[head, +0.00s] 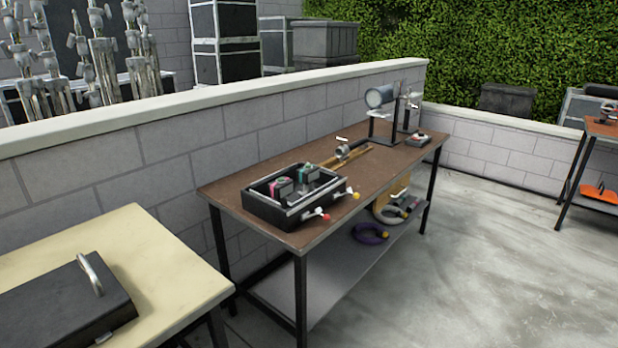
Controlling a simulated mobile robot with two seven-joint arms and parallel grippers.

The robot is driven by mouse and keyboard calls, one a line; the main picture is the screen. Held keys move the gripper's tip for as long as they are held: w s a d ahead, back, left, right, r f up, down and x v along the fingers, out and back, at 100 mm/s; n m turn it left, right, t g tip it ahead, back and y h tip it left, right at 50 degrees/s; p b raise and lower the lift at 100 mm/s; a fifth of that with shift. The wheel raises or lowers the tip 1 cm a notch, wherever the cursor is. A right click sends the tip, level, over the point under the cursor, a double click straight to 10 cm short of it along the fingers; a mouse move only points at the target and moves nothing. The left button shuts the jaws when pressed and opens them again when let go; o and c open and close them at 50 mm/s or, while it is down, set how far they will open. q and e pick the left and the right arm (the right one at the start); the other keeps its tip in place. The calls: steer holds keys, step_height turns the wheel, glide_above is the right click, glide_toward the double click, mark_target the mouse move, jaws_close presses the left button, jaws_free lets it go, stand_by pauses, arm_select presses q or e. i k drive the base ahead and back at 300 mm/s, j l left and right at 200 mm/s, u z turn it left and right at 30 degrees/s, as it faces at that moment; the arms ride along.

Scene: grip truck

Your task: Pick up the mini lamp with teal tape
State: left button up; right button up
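An open black tray (272,213) sits on the brown worktable (232,198). Inside it stand small dark items with coloured parts. One toward the back right has a teal part (304,171) and looks like the mini lamp with teal tape. Another, just left of it, shows pink and green (282,187). Both are small in the picture, so their exact shape and tape are hard to tell. The tray walls hide their lower parts. Neither of my grippers is in view.
Red and yellow tipped pieces (322,215) stick out at the tray's right side. A cream table (150,245) with a black case (65,308) is front left. Concrete floor (470,270) at right is clear.

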mark_target(306, 176)
steer(key=i+l, duration=0.25)
steer(key=i+l+u, duration=0.1)
steer(key=l, duration=0.3)
steer(key=i+l, duration=0.3)
steer(key=i+l+u, duration=0.1)
steer(key=i+l, duration=0.15)
steer(key=l, duration=0.15)
steer(key=i+l, duration=0.2)
steer(key=l, duration=0.2)
steer(key=i+l+u, duration=0.1)
steer(key=l, duration=0.25)
steer(key=i+l, duration=0.3)
steer(key=i+l+u, duration=0.1)
steer(key=l, duration=0.35)
steer(key=i, duration=0.05)
